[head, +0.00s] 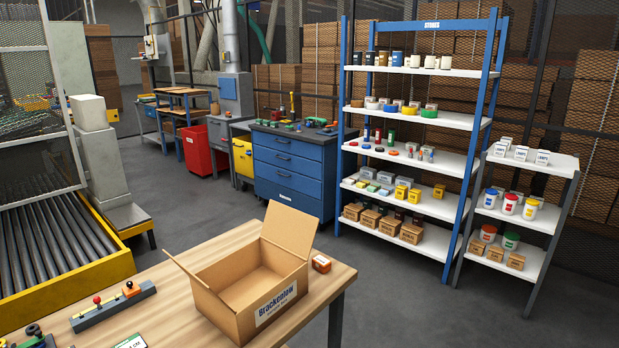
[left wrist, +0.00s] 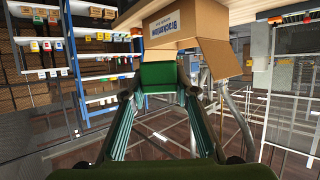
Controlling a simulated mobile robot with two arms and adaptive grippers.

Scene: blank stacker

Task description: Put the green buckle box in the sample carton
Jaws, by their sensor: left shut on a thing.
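The sample carton (head: 252,293) stands open on the wooden table in the head view, its flaps raised and its inside looking empty. It also shows at the top of the left wrist view (left wrist: 170,27), which is turned over. My left gripper (left wrist: 160,92) is shut on a green block, which I take as the green buckle box (left wrist: 160,74). The box lies between the fingertips, seen in front of the carton's lower edge and apart from the table as far as I can tell. The head view shows neither gripper.
The wooden table (head: 178,272) carries a bar with red and orange knobs (head: 113,305) at left and a small orange-brown box (head: 321,263) right of the carton. Blue shelving (head: 418,146), a white-shelved rack (head: 520,215) and a roller conveyor (head: 50,245) stand beyond, with open floor between.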

